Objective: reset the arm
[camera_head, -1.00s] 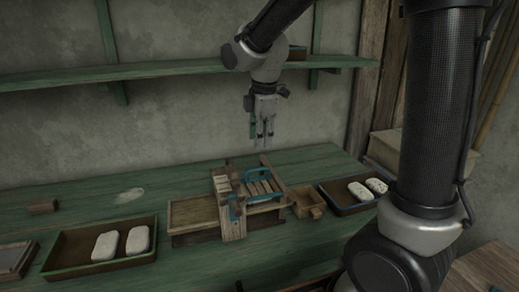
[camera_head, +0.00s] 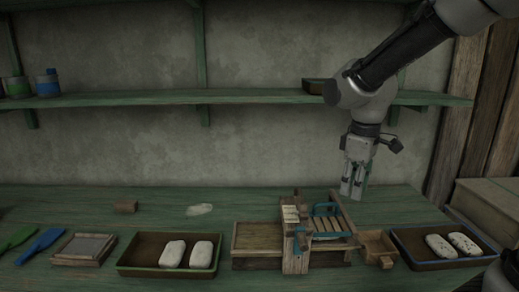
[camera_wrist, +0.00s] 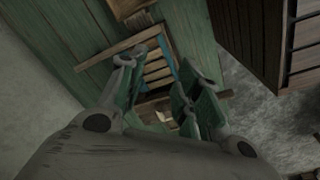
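My gripper (camera_head: 352,190) hangs pointing down above the back of the green table, just behind and right of the wooden handloom (camera_head: 262,238). The loom has a slatted part with a blue handle (camera_head: 325,209). In the wrist view my gripper (camera_wrist: 160,100) has its two fingers apart with nothing between them. The loom's slats (camera_wrist: 156,70) show beyond the fingers, partly hidden by them.
A green-rimmed tray (camera_head: 135,258) with two pale blocks lies left of the loom. A small wooden box (camera_head: 377,247) and a blue-rimmed tray (camera_head: 405,247) with two speckled blocks lie right. A green shelf (camera_head: 250,97) runs behind my arm. The back left table is mostly clear.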

